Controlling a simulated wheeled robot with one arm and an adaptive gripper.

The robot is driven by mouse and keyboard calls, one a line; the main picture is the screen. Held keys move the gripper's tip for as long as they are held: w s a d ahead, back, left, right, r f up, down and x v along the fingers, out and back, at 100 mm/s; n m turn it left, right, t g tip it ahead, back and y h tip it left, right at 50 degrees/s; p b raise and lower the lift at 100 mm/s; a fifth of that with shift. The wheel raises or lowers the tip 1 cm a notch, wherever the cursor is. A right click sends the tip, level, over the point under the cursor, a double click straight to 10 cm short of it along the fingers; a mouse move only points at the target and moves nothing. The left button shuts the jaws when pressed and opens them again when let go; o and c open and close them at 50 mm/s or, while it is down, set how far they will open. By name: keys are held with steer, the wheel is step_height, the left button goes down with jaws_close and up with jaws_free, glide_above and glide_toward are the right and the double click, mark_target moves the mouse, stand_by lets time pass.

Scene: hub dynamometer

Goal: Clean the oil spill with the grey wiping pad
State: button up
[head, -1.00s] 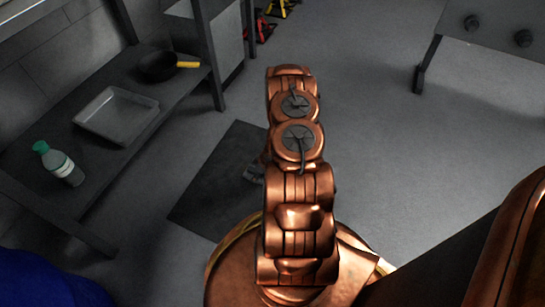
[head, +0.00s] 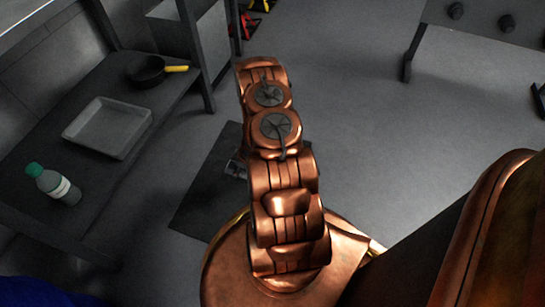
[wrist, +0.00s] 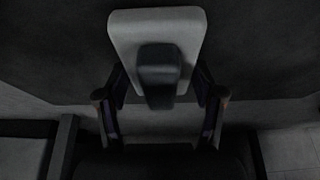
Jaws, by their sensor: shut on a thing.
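In the wrist view the grey wiping pad (wrist: 135,32) is a pale rounded block with a dark handle (wrist: 160,72) on it. My gripper (wrist: 161,88) is shut on the pad, its fingers either side of the handle. A dark surface lies behind the pad; I cannot tell whether they touch. In the head view my arm hides the pad and most of my gripper; a small part of it (head: 236,168) shows over a dark rectangular mat (head: 205,190) on the floor. I cannot make out the oil spill as a separate patch.
A low dark shelf (head: 85,85) on the left holds a pale tray (head: 107,128), a black pan with a yellow handle (head: 147,70) and a green-capped bottle (head: 54,184). A table with knobs (head: 480,18) stands at the upper right. The grey floor right of my arm is open.

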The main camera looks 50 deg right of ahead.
step_height(320, 180, up, 5)
steer(key=shift+w+a+f+p, duration=0.15)
steer(key=shift+f+p, duration=0.05)
steer(key=shift+p, duration=0.55)
steer(key=shift+r+p, duration=1.2)
steer(key=shift+r, duration=0.65)
